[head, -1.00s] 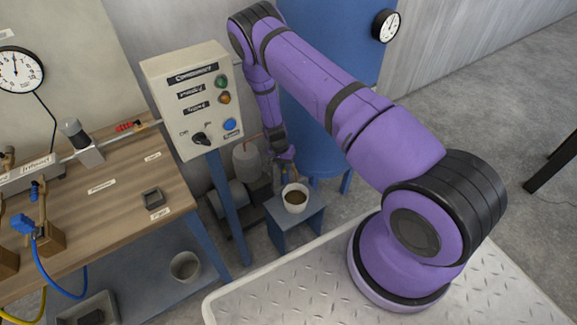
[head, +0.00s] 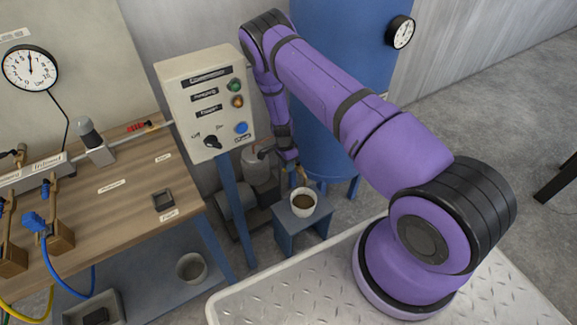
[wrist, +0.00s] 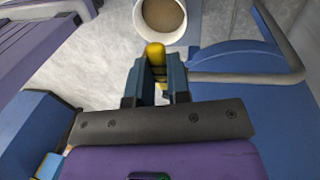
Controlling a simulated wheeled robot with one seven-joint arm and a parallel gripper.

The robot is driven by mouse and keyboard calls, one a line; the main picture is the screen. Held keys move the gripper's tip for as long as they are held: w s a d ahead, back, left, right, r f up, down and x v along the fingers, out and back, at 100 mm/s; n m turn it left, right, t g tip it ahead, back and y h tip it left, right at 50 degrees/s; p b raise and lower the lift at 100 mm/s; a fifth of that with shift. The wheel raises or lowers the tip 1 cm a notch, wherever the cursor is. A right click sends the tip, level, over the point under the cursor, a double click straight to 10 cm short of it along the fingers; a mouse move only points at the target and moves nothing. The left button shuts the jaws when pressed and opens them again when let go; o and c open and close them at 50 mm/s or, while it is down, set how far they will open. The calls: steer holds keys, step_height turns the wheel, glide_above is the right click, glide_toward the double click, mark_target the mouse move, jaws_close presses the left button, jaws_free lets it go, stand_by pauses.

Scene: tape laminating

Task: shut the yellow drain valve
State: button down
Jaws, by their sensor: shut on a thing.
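The yellow drain valve handle (wrist: 155,58) shows in the wrist view between the dark fingers of my gripper (wrist: 156,82). The fingers are shut on it, one on each side, and hide part of it. In the head view my gripper (head: 297,172) is small and low beside the blue tank (head: 322,135), above and behind a white cup (head: 303,212); the valve is hard to make out there. The cup holds brown liquid and also shows in the wrist view (wrist: 138,22), just beyond the valve. Whether liquid is running cannot be seen.
The cup stands on a small blue stool (head: 288,235). A control panel (head: 172,85) on a blue post and a grey pump (head: 235,200) are left of my gripper. A wooden workbench (head: 130,200) fills the left. Open floor (head: 450,120) lies right.

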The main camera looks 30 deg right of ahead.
stand_by(0.4)
steer(key=c, duration=1.1)
jaws_free()
steer(key=r, duration=0.3)
steer(key=w+r, duration=0.1)
steer(key=r, duration=0.3)
steer(key=w+r, duration=0.1)
steer(key=r, duration=0.2)
steer(key=shift+w+a+r, duration=0.1)
steer(key=shift+r, duration=0.2)
